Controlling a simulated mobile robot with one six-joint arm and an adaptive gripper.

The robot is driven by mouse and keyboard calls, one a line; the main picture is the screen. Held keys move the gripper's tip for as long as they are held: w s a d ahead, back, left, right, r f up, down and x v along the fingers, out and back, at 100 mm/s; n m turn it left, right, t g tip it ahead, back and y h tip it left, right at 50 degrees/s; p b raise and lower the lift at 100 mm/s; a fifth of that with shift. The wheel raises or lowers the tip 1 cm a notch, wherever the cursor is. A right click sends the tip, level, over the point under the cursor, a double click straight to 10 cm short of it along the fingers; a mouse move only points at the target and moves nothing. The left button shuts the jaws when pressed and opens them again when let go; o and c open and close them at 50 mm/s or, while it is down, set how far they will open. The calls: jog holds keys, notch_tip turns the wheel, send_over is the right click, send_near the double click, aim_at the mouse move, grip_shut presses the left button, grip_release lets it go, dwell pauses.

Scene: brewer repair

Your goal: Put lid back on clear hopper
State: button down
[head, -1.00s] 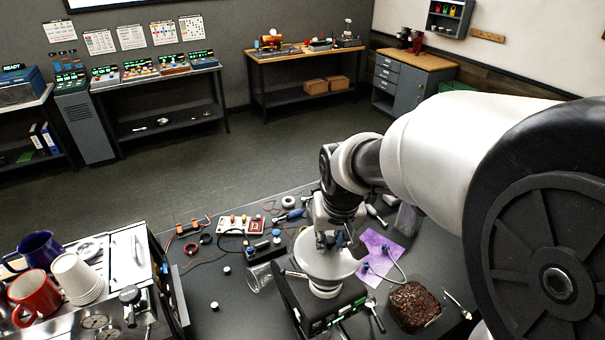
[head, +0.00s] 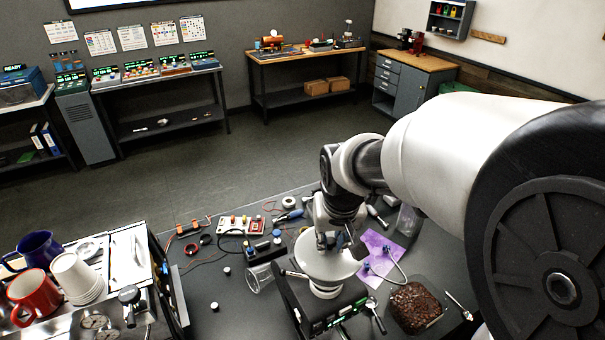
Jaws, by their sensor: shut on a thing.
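My gripper (head: 328,243) points down over a round, pale, wide-topped piece (head: 318,269) on a black machine with a green display (head: 345,310). This appears to be the hopper with its lid at the top; I cannot make out a separate lid edge. My gripper is shut on what seems to be the lid, at its upper middle. The fingertips and the grip itself are small and partly hidden by my wrist. I cannot tell whether the lid is seated or held just above the rim.
A clear cup (head: 259,279) lies left of the machine. Tools and cables crowd the table behind. Mugs (head: 35,292) stand on the brewer at left.

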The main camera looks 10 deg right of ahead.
dwell(0.4)
jog(key=c, duration=1.3)
grip_release()
jog(key=shift+c, duration=0.2)
jog(key=o, duration=0.5)
jog(key=shift+r+p, duration=2.55)
jog(key=shift+r, duration=1)
jog(key=shift+c, duration=0.4)
